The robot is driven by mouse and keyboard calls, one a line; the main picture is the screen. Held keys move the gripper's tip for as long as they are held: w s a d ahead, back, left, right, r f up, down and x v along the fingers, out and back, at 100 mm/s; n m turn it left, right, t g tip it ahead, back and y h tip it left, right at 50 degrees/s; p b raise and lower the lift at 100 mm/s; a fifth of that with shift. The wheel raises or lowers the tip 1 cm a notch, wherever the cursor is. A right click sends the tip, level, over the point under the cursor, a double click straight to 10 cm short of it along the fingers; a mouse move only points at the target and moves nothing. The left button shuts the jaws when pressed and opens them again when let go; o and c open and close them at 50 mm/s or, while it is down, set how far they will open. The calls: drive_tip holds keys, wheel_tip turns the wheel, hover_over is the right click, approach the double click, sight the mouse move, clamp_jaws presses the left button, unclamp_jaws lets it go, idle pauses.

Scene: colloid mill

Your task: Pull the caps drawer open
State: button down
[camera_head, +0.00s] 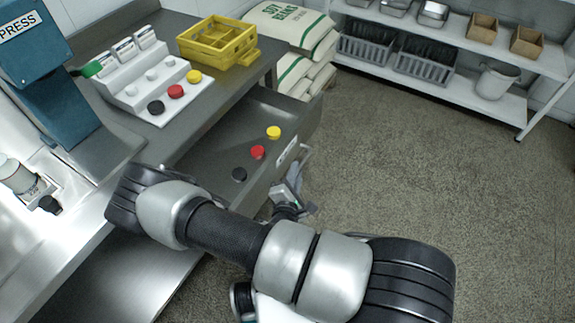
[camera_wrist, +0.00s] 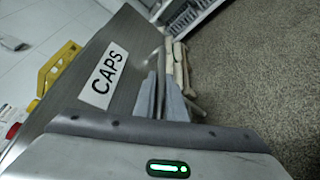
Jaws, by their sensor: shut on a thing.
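The caps drawer (camera_head: 215,150) stands pulled out from under the grey counter in the head view. Black (camera_head: 239,174), red (camera_head: 258,152) and yellow (camera_head: 274,132) caps lie apart in a row on its floor. Its front carries a white CAPS label, readable in the wrist view (camera_wrist: 103,75). My gripper (camera_head: 298,172) is at the outer side of the drawer front, shut on the drawer handle. In the wrist view, the grey fingers (camera_wrist: 163,97) are at the handle beside the label; the exact contact is partly hidden.
On the counter stand a white stepped rack (camera_head: 150,85) with several caps and a yellow crate (camera_head: 218,42). A blue press (camera_head: 45,80) is at left. Sacks (camera_head: 290,25) lie behind the drawer. Shelving (camera_head: 455,85) stands at the back; open floor (camera_head: 430,160) lies right.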

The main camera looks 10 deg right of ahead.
drive_tip(key=shift+s+d, duration=0.1)
drive_tip(key=shift+d, duration=0.05)
drive_tip(key=c, duration=1.8)
unclamp_jaws()
drive_tip(key=p+v, duration=0.4)
drive_tip(key=v, duration=1.3)
drive_tip(key=shift+s+r, duration=0.1)
drive_tip(key=shift+s, duration=0.05)
